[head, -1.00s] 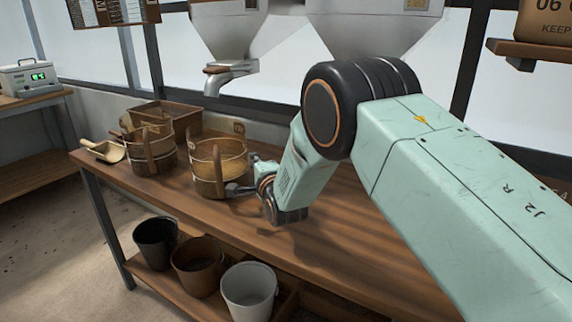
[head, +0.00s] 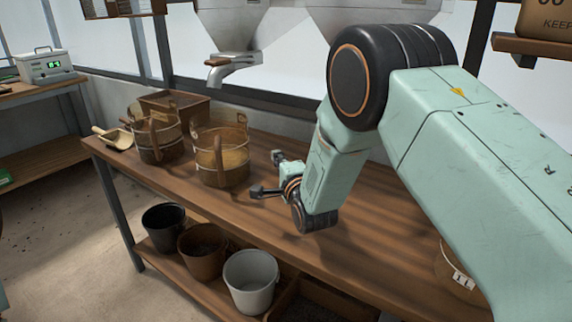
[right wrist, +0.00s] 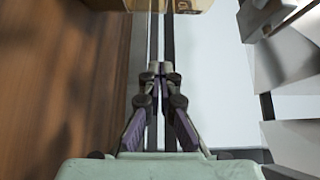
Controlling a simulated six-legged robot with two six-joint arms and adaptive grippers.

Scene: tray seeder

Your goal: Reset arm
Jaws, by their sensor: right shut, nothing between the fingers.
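My right gripper (head: 267,174) is over the wooden bench (head: 215,205), to the right of a wooden bucket (head: 222,165) and apart from it. In the right wrist view its fingers (right wrist: 157,72) are together with nothing between them. My right arm bends down from the right side of the head view and hides part of the bench. My left gripper is not in view.
A second wooden bucket (head: 158,143), a scoop (head: 117,138) and a wooden box (head: 178,108) stand at the bench's left end. A metal spout (head: 222,68) hangs behind. Black (head: 164,225), brown (head: 203,250) and white (head: 250,280) pots sit on the lower shelf.

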